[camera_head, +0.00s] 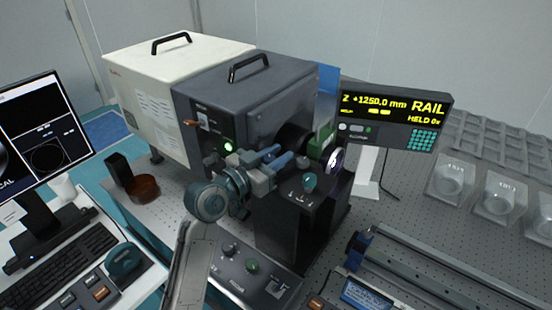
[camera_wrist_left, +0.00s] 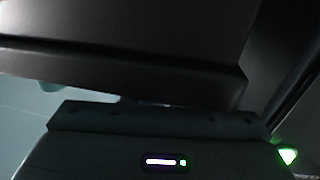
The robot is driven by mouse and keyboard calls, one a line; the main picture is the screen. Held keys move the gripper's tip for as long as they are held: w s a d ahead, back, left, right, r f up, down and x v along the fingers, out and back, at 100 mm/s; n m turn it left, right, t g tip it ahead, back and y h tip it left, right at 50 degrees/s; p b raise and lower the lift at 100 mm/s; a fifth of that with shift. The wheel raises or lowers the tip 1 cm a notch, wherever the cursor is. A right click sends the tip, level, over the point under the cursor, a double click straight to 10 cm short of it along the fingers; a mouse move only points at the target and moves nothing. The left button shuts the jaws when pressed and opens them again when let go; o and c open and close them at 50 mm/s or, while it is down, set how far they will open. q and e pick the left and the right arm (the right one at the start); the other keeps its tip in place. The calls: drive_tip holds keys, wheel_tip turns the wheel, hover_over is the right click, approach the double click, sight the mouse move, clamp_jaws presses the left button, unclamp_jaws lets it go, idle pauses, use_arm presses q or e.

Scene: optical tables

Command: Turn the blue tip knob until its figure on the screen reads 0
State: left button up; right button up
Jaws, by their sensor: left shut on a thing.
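My left gripper (camera_head: 282,158) reaches in from the lower middle to the optic mount beside the dark grey box. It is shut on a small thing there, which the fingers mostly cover. A blue piece (camera_head: 284,160) shows at the fingers; I cannot tell whether it is the blue tip knob or part of the gripper. The screen (camera_head: 40,140) at the left edge is cut off, and I cannot read a tip figure on it. The left wrist view is dark and shows no knob clearly. My right gripper is not in view.
A dark grey box (camera_head: 235,100) and a cream box (camera_head: 150,95) stand behind the mount. A black block with a teal knob (camera_head: 309,182) stands close to the gripper's right. A yellow-lettered display (camera_head: 395,112) is farther right. A blue-ended rail (camera_head: 440,270) lies at lower right.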

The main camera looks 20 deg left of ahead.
use_arm(q)
drive_tip(key=shift+f, duration=0.15)
drive_tip(key=shift+m+g+h, duration=0.3)
drive_tip(key=shift+h, duration=0.1)
drive_tip(key=o, duration=0.7)
drive_tip(key=shift+s+a+b, duration=0.25)
drive_tip(key=shift+s+b, duration=0.1)
drive_tip(key=shift+s, duration=0.1)
drive_tip(key=shift+b+v, duration=1.3)
drive_tip(key=shift+v, duration=3.6)
